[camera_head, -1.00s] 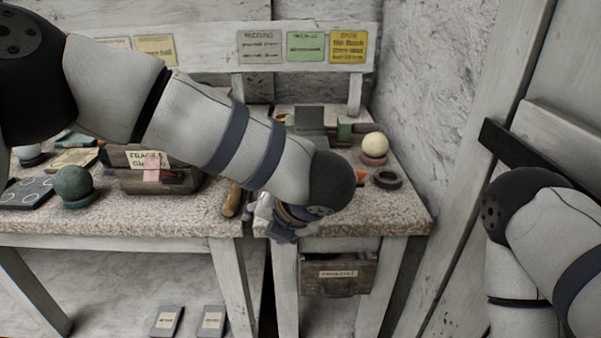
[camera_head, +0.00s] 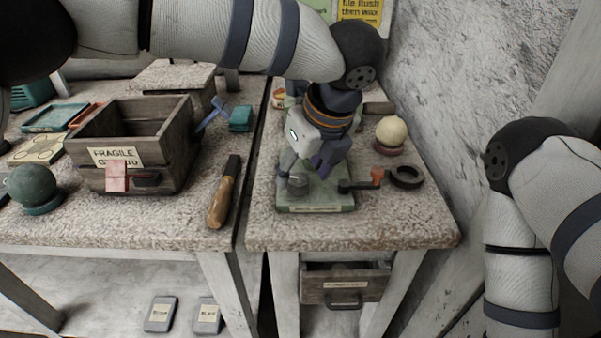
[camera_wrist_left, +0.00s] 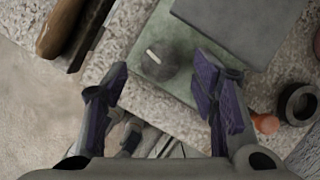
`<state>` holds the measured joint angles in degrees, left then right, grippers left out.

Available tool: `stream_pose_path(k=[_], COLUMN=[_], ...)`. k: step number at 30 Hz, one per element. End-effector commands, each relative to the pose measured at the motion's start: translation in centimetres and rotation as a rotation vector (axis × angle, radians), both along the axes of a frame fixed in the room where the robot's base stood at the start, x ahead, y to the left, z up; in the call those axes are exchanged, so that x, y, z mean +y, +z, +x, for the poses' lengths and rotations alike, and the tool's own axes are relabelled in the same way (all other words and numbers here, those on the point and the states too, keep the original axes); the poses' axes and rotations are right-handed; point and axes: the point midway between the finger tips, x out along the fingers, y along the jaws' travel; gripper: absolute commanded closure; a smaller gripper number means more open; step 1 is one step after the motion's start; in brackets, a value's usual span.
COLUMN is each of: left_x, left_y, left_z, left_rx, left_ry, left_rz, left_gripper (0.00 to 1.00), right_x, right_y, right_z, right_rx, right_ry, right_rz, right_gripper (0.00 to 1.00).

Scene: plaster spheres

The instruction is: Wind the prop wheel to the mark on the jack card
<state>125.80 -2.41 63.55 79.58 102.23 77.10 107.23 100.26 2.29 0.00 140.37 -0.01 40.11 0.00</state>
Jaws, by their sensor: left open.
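A round dark knob with a white line, which looks like the prop wheel (camera_wrist_left: 160,62), sits on a green base plate (camera_wrist_left: 178,25). In the head view the knob (camera_head: 298,184) is at the left of the green plate (camera_head: 318,205), on the right-hand bench. My left gripper (camera_head: 308,172) is open and points down over the plate. In the left wrist view the knob lies between and beyond the open fingers (camera_wrist_left: 162,80), with no visible contact. I cannot tell which card is the jack card. My right arm shows at the right, but its gripper is out of view.
An orange-tipped handle (camera_head: 377,176) and a black ring (camera_head: 406,176) lie right of the plate. A pale sphere (camera_head: 391,132) stands behind them. A wood-handled tool (camera_head: 222,200) and a wooden crate (camera_head: 182,150) are to the left. A yellow card (camera_head: 360,10) hangs behind.

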Motion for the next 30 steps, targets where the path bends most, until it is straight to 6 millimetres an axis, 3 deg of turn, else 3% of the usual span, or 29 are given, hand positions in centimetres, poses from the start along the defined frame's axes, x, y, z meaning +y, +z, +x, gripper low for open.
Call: stream_pose_path(k=[5, 13, 20, 30], left_x=[0.4, 0.5, 0.5, 0.5], left_y=[-1.8, -2.1, -2.1, -2.1], left_z=[0.7, 0.8, 0.8, 0.8], left_rx=[-0.001, -0.002, -0.002, -0.001], left_ry=[0.000, -0.001, -0.001, -0.039], left_rz=[0.000, 0.001, 0.001, 0.000], left_gripper=[0.47, 0.47, 0.95, 0.95], right_x=[0.0, 0.0, 0.0, 0.0], right_y=[0.1, 0.1, 0.1, 0.1], right_z=[0.1, 0.1, 0.1, 0.1], right_rx=[-0.005, -0.005, -0.004, -0.004], right_ry=[0.000, 0.000, 0.000, 0.000], right_rz=[0.000, 0.000, 0.000, 0.000], right_gripper=[0.47, 0.47, 0.47, 0.47])
